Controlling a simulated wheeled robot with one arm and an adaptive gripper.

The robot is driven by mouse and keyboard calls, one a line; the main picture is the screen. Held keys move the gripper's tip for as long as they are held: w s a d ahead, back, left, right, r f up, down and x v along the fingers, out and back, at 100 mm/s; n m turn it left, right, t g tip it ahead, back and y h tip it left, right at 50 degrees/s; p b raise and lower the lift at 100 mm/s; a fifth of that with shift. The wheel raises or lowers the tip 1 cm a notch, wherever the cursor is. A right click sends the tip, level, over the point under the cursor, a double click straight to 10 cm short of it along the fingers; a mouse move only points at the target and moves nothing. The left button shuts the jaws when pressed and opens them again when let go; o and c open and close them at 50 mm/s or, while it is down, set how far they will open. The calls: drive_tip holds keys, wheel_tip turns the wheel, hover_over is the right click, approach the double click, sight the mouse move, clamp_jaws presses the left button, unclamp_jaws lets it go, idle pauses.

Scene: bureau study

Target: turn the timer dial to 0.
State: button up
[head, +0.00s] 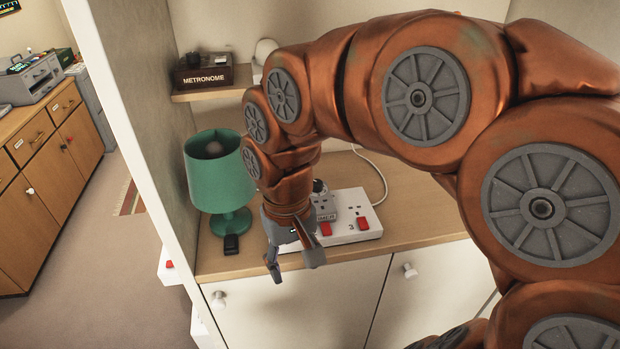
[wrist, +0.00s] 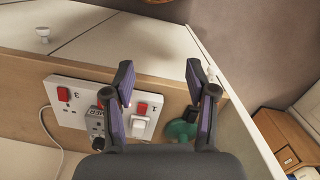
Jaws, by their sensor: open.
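The timer (head: 322,208) is a grey box with partly hidden lettering, seated on the white power strip (head: 352,228) on the wooden shelf. My arm and gripper cover part of it in the head view. In the wrist view the timer (wrist: 106,104) is left of my gripper, and a round dark part, perhaps its dial (wrist: 98,142), shows at its lower end. The dial's reading is too small to tell. My gripper (head: 293,263) points down with its fingers apart, near the shelf's front edge. In the wrist view my gripper (wrist: 159,78) is open, with nothing between its fingertips.
A green lamp (head: 213,172) stands left of my gripper, with a small black object (head: 231,245) by its base. The strip has red switches (head: 362,223) and a white cable. A box marked METRONOME (head: 205,76) sits on an upper shelf. White cupboard doors (head: 290,305) are below.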

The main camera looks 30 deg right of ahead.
drive_tip(key=w+d+r+m, duration=0.3)
drive_tip(key=w+d, duration=0.1)
drive_tip(key=w, duration=0.6)
drive_tip(key=m+t+p, duration=0.1)
drive_tip(key=m, duration=0.6)
hover_over(317, 181)
drive_tip(key=shift+s+a+f, duration=0.15)
drive_tip(key=shift+a+f, duration=0.1)
drive_tip(key=shift+a, duration=0.05)
drive_tip(key=shift+d+f, duration=0.3)
drive_tip(key=shift+d, duration=0.1)
drive_tip(key=shift+a+f+p, duration=0.1)
drive_tip(key=shift+f+p, duration=1.1)
drive_tip(key=shift+f, duration=2.45)
clamp_jaws()
